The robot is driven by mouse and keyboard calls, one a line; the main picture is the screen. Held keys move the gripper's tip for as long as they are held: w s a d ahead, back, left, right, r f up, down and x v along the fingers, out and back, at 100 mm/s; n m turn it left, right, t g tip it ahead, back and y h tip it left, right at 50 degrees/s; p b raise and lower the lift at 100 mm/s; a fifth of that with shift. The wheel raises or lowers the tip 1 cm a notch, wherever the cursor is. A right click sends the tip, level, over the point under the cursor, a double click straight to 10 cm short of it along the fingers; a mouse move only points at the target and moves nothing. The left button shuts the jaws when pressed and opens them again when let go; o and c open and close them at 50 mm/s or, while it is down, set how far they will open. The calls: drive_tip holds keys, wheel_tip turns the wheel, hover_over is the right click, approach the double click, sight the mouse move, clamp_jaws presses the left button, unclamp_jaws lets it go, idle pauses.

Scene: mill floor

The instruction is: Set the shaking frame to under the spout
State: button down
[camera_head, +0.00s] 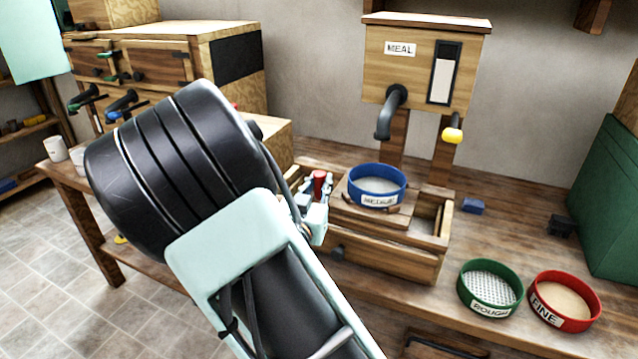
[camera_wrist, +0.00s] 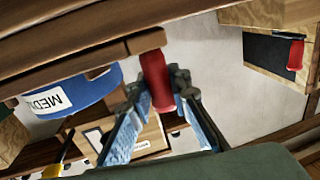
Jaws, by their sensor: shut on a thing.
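The shaking frame (camera_head: 366,213) is a wooden carriage on a wooden box, carrying a blue sieve (camera_head: 378,186) labelled MEDIUM. The grey spout (camera_head: 391,112) bends down from the wooden MEAL bin (camera_head: 413,75). In the head view its mouth appears above the sieve; exact alignment cannot be told. My gripper (camera_head: 317,200) is at the frame's left side, shut on its red handle (camera_head: 319,184). In the wrist view the red handle (camera_wrist: 157,82) stands between the fingers of my gripper (camera_wrist: 162,105), with the blue sieve (camera_wrist: 72,96) to the left.
A green ROUGH sieve (camera_head: 490,288) and a red FINE sieve (camera_head: 565,301) lie on the bench at right. A yellow-ended lever (camera_head: 453,135) sits beside the spout. A small blue block (camera_head: 473,206) lies right of the wooden box. A wooden cabinet (camera_head: 165,65) stands at left.

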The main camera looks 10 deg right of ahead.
drive_tip(key=shift+s+d+f, duration=0.1)
drive_tip(key=shift+s+d, duration=0.05)
drive_tip(key=shift+d, duration=0.1)
drive_tip(key=c, duration=1.8)
unclamp_jaws()
drive_tip(key=shift+s, duration=0.1)
drive_tip(key=shift+o, duration=0.2)
drive_tip(key=shift+s+a, duration=0.35)
drive_tip(key=shift+a, duration=0.05)
drive_tip(key=v, duration=1.1)
drive_tip(key=shift+d, duration=0.15)
